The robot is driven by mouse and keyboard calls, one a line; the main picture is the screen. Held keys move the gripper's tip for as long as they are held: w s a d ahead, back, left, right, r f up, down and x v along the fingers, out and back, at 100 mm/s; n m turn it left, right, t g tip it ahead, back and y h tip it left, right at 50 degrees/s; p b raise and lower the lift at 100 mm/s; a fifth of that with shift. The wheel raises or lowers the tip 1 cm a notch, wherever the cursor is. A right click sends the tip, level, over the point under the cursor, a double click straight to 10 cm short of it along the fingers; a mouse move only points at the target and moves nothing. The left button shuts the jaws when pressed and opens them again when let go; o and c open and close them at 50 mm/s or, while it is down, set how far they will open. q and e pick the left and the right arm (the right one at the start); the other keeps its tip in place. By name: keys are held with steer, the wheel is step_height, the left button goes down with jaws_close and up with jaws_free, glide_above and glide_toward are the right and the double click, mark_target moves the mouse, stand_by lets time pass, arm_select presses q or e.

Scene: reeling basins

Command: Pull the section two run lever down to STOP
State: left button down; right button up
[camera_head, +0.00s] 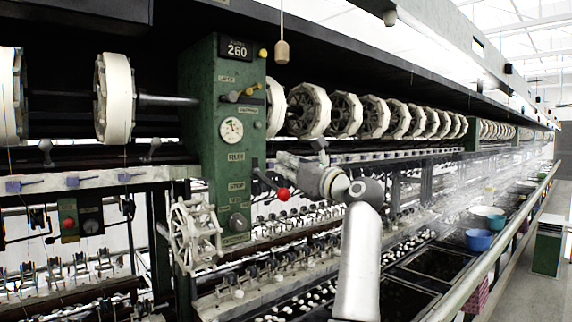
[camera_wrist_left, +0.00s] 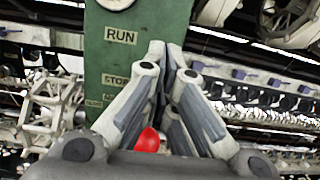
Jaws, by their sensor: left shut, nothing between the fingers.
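The run lever is a short dark rod with a red ball knob (camera_head: 284,194) on the right side of the green machine housing (camera_head: 222,120). The rod slopes down to the right from the housing, and its knob shows at about the height of the STOP label (camera_head: 237,186). My left gripper (camera_head: 282,158) is shut and empty, just above and beside the knob. In the left wrist view the closed fingers (camera_wrist_left: 167,52) point at the housing by the RUN label (camera_wrist_left: 121,37). The red knob (camera_wrist_left: 148,140) shows low between the finger bases; contact cannot be told. My right gripper is out of view.
A white spoked handwheel (camera_head: 193,235) stands left of the housing foot. White reels (camera_head: 310,110) run above, and a rail with small fittings lies behind my gripper. Blue basins (camera_head: 479,239) stand at the right, beside an open aisle (camera_head: 525,285).

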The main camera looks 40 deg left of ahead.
arm_select(q)
steer(key=shift+d+r+p, duration=0.1)
steer(key=shift+r+p, duration=0.35)
steer(key=shift+r, duration=0.35)
steer(key=shift+d+f, duration=0.15)
steer(key=shift+d, duration=0.1)
steer(key=b+v, duration=0.4)
steer(key=v, duration=1.1)
steer(key=shift+d+b, duration=0.25)
steer(key=shift+b, duration=0.05)
steer(key=shift+s+f, duration=0.1)
steer(key=shift+s, duration=0.05)
